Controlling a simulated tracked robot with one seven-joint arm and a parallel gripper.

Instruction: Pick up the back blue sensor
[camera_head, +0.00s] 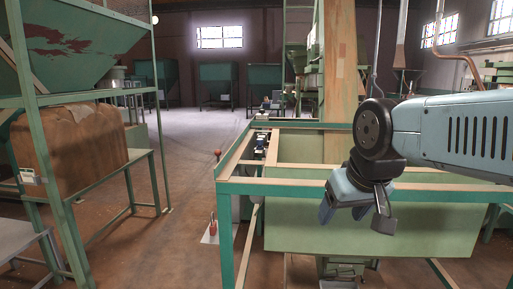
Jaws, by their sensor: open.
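My gripper (356,214) hangs at the right of the middle, in front of the green hopper panel, with its jaws open. I see nothing between its fingers. A small dark bluish part (262,138) sits on the left side of the green frame, behind the front rail, left of and farther away than my gripper. It may be a blue sensor, but it is too small to tell. Small pale and reddish parts (271,105) show farther back on the frame. I cannot tell whether one is the back blue sensor.
The green frame (228,187) with wooden rails surrounds the hopper panel (370,225). A wooden chute (340,60) rises behind it. At left, a rack holds a green hopper (75,40) and a brown sack (70,140). The floor (165,240) between is mostly clear.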

